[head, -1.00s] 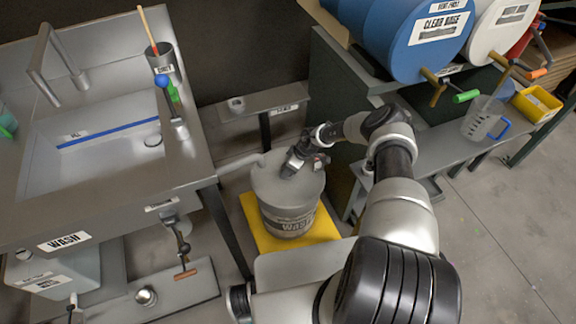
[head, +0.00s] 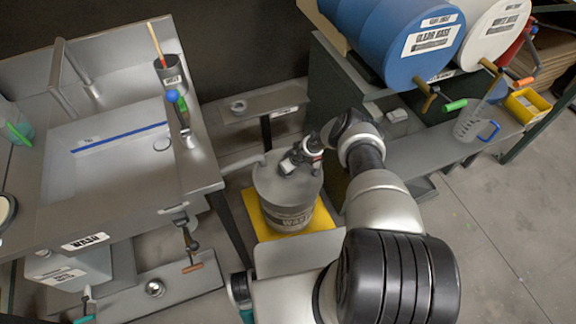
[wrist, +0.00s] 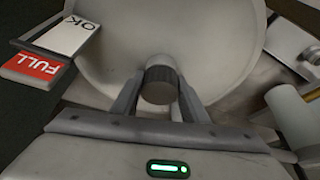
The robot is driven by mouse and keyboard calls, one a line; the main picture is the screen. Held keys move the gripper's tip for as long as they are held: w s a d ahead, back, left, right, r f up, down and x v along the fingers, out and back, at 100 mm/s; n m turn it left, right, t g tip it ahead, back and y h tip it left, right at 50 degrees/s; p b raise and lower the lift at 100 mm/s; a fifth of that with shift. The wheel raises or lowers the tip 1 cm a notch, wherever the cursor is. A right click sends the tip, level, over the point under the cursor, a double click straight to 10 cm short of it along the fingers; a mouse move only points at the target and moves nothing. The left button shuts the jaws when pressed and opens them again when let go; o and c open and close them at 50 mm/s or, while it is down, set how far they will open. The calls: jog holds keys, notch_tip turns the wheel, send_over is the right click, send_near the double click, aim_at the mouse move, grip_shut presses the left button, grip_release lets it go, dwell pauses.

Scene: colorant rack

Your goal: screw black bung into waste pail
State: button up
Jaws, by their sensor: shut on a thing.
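My gripper (head: 287,166) is over the pail's lid. In the wrist view my gripper (wrist: 160,100) is shut on the black bung (wrist: 160,84), a dark ribbed cylinder with a grey end face, over the pale pail lid (wrist: 110,60). The bung's lower end and any hole under it are hidden, so I cannot tell whether it is seated.
A yellow mat (head: 318,222) lies under the pail. The steel sink (head: 110,160) is to the left. A blue drum (head: 415,40) and a jug (head: 470,122) are at the right. A red "FULL" and white "OK" tag (wrist: 68,36) sits at the pail's edge. Open floor lies front right.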

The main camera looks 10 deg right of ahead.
jog(key=shift+r+m+p, duration=0.15)
jog(key=shift+m+p, duration=0.55)
jog(key=shift+p, duration=0.25)
jog(key=shift+t+h, duration=0.3)
jog(key=o, duration=1)
jog(key=shift+f, duration=0.2)
jog(key=shift+d+f+b, duration=0.1)
jog(key=shift+f+b, duration=0.1)
jog(key=shift+b, duration=0.5)
jog(key=shift+n+y+b, duration=0.4)
jog(key=shift+n+b, duration=0.3)
jog(key=shift+b, duration=0.3)
